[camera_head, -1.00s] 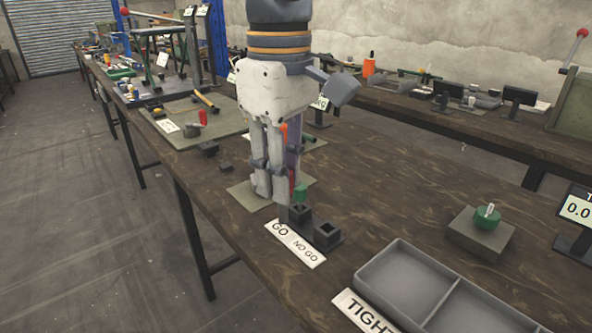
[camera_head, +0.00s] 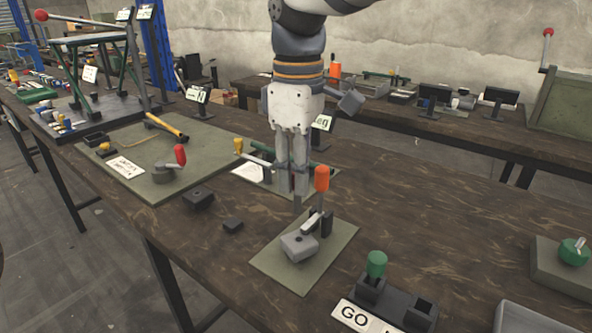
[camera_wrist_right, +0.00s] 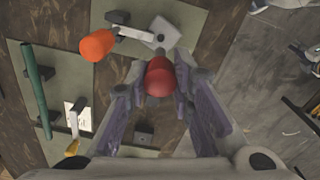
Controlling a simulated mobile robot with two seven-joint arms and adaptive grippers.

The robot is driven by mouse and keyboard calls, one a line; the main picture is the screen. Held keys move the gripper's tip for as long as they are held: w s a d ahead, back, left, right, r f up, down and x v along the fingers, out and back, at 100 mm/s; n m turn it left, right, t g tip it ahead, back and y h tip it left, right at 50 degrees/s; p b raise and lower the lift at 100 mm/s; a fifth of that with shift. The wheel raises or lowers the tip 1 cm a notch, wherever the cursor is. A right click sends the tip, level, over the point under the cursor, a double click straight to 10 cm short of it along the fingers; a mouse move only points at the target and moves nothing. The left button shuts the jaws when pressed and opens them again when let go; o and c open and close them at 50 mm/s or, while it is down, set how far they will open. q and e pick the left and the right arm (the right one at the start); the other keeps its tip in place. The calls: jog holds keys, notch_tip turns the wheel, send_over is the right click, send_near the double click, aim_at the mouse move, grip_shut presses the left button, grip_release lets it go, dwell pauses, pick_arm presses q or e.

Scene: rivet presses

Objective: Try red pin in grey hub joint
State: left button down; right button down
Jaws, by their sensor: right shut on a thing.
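My right gripper (camera_head: 296,192) points down over the green mat and is shut on the red pin, whose rounded red head (camera_wrist_right: 159,78) sits between the fingertips in the right wrist view. A thin grey shaft shows below the fingers in the head view. A grey block (camera_head: 299,246), apparently the grey hub joint, lies on that mat under the pale arm of a clamp with an orange handle (camera_head: 321,178). It also shows in the right wrist view (camera_wrist_right: 160,31), ahead of the red head. The pin appears above the block, apart from it. My left gripper is out of view.
A dark GO gauge (camera_head: 396,306) with a green pin (camera_head: 376,264) stands front right. A grey piece (camera_head: 168,170) with a red handle sits on the left mat. Small dark blocks (camera_head: 198,198) lie between the mats.

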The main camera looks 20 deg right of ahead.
aim_at(300, 213)
jog(key=shift+s+d, duration=0.2)
jog(key=shift+f, duration=2.6)
jog(key=shift+f, duration=1.4)
jog(key=shift+a+r, duration=0.1)
jog(key=shift+r, duration=2.95)
